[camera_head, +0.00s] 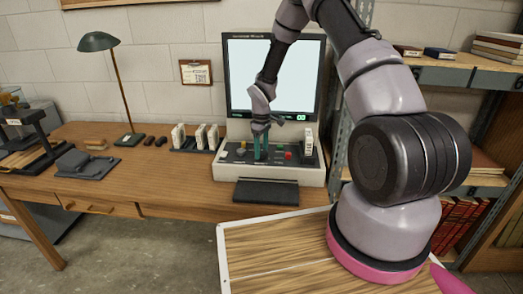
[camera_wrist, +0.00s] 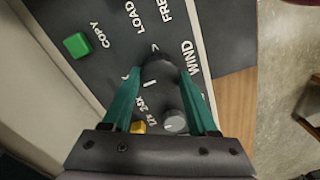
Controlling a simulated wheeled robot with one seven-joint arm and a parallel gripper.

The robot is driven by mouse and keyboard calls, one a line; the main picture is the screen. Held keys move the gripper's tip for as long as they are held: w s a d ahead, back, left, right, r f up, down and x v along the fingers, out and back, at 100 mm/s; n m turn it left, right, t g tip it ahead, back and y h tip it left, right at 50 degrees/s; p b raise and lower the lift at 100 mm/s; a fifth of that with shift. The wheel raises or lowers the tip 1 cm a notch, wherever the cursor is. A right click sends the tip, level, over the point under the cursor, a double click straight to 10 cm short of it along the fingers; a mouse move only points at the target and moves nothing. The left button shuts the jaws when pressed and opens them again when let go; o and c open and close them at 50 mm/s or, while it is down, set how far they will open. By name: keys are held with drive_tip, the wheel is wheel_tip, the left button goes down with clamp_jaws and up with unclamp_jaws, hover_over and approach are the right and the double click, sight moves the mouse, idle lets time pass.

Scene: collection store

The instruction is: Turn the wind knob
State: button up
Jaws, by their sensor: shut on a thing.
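The wind knob (camera_wrist: 160,68) is a dark round knob on the dark control panel (camera_wrist: 108,75), beside the printed word WIND in the wrist view. My gripper (camera_wrist: 160,80) has its teal fingertips on either side of this knob and is shut on it. In the head view my gripper (camera_head: 261,150) points down at the panel of the reader machine (camera_head: 312,175), below its large lit screen (camera_head: 290,75). The fingers hide the knob there. A grey knob (camera_wrist: 175,122) and a yellow button (camera_wrist: 138,127) sit between the fingers, nearer the palm.
A green button (camera_wrist: 77,45) is by the COPY label. A red button (camera_head: 288,155) is right of my gripper. A dark flat tray (camera_head: 266,192) lies in front of the machine. Small white boxes (camera_head: 199,137) stand left on the wooden desk (camera_head: 150,185). Shelves (camera_head: 465,77) stand at right.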

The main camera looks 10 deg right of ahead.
drive_tip(key=o, duration=1.4)
drive_tip(key=shift+c, duration=0.2)
wheel_tip(320, 180, up, 11)
drive_tip(key=shift+f, duration=0.1)
wheel_tip(320, 180, up, 13)
drive_tip(key=m+t, duration=0.2)
drive_tip(key=m, duration=0.1)
hover_over(262, 151)
drive_tip(key=s+d, duration=0.2)
drive_tip(key=s, duration=0.2)
drive_tip(key=s+d+r+m+t, duration=0.1)
drive_tip(key=s+d+r+m, duration=0.15)
drive_tip(key=s+r, duration=0.6)
drive_tip(key=s+r+m+t+y, duration=0.1)
drive_tip(key=s+r+m, duration=0.3)
drive_tip(key=s, duration=0.5)
drive_tip(key=s+r+m+t+y, duration=0.1)
drive_tip(key=s+r+m+t, duration=0.2)
drive_tip(key=s+r, duration=0.4)
drive_tip(key=s, duration=0.2)
drive_tip(key=shift+s+d+r+m, duration=0.35)
drive_tip(key=shift+r, duration=0.05)
